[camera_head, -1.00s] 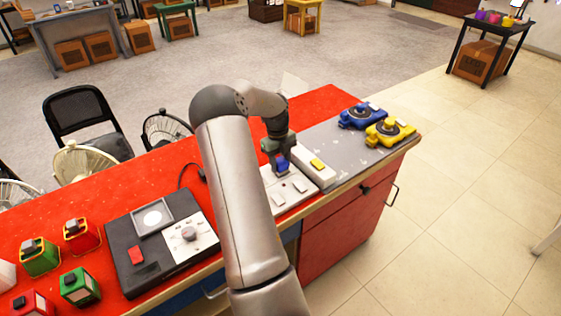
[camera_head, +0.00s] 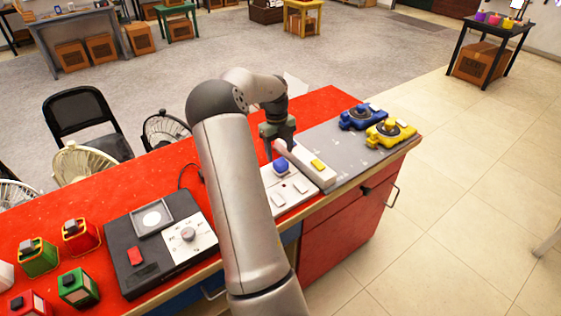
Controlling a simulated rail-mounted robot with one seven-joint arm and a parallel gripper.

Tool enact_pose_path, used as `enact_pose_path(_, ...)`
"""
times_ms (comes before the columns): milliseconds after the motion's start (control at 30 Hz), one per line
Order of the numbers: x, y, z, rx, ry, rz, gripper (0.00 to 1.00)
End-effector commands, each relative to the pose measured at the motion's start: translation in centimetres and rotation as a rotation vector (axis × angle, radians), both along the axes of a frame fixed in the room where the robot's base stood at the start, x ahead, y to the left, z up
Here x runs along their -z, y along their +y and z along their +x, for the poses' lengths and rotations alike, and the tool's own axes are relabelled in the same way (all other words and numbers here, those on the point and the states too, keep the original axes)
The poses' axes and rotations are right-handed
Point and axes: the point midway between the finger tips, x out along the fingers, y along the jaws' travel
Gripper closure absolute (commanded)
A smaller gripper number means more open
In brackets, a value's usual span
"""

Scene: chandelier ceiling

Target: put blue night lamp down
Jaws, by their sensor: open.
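The blue night lamp (camera_head: 281,166) is a small blue rounded object. It rests on the white panel (camera_head: 294,186) with light grey pads, on the red counter right of my arm. My arm hides the panel's left part.
A white bar with a yellow button (camera_head: 318,164) stands right of the panel. Blue (camera_head: 360,117) and yellow (camera_head: 390,132) devices sit on the grey mat at the right. A black device with a dial (camera_head: 160,244) and several red and green boxes stand left.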

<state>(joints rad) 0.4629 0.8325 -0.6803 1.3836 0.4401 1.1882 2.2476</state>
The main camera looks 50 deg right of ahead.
Motion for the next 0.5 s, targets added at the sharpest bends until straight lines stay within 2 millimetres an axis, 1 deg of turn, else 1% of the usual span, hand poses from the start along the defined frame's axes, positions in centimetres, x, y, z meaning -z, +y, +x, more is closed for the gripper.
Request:
enact_pose_path(33,-1.1,-0.1,0.2,-0.001,-0.003,-0.003,0.37)
enact_pose_path(200,-4.4,-0.2,0.6,0.0,-0.002,-0.003,0.37)
enact_pose_path(333,-5.8,-0.2,0.7,0.0,-0.001,-0.001,0.37)
enact_pose_path(500,-6.6,-0.2,0.7,0.001,0.0,-0.001,0.37)
